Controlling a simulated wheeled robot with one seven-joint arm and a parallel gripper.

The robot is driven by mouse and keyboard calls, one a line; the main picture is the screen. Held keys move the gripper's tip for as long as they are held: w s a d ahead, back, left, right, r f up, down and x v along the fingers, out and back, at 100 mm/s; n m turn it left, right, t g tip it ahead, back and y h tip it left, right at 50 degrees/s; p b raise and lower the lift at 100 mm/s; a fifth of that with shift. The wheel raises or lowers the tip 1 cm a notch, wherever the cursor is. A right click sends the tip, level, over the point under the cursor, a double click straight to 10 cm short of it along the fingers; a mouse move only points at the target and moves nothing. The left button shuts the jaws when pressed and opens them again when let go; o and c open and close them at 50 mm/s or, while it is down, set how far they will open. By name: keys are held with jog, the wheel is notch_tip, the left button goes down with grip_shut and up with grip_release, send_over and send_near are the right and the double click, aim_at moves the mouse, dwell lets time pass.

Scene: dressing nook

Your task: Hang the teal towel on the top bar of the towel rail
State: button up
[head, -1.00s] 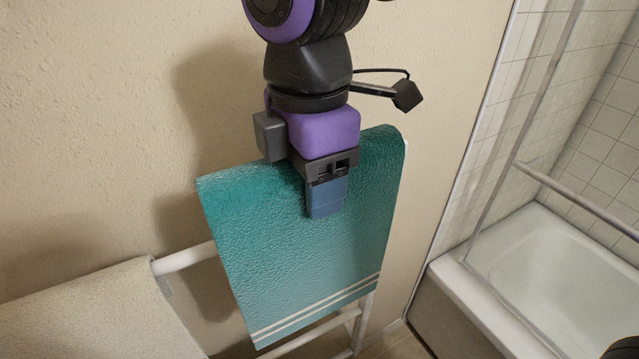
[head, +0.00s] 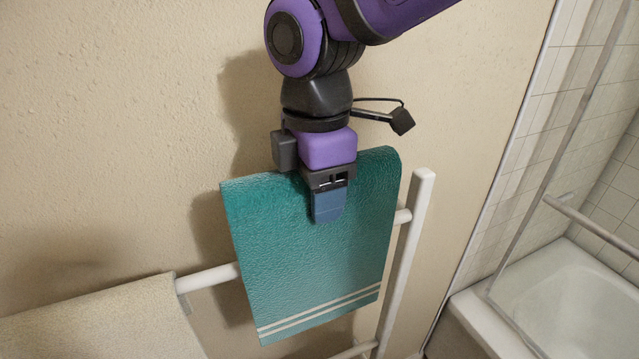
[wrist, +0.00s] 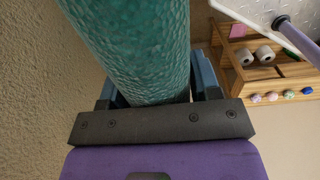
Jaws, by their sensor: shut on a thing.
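The teal towel (head: 310,270) with pale stripes near its lower edge hangs folded from my gripper (head: 328,205). My gripper points down and is shut on the towel's top fold. In the wrist view the towel (wrist: 135,50) fills the space between the fingers of my gripper (wrist: 155,92). The white towel rail stands at the wall; its top bar (head: 208,279) shows left of the towel, and a short piece shows to the right. The towel hides the bar's middle. The towel's upper fold is above the bar's level in the picture; whether they touch I cannot tell.
A cream towel (head: 100,318) hangs on the bar's left part. The rail's right post (head: 405,255) rises just right of the teal towel. A bathtub (head: 545,300) is at the right. The wrist view shows a wooden shelf (wrist: 262,75) with rolls and small round things.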

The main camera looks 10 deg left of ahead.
jog(key=shift+f, duration=5.3)
jog(key=o, duration=1.3)
jog(key=shift+o, duration=0.2)
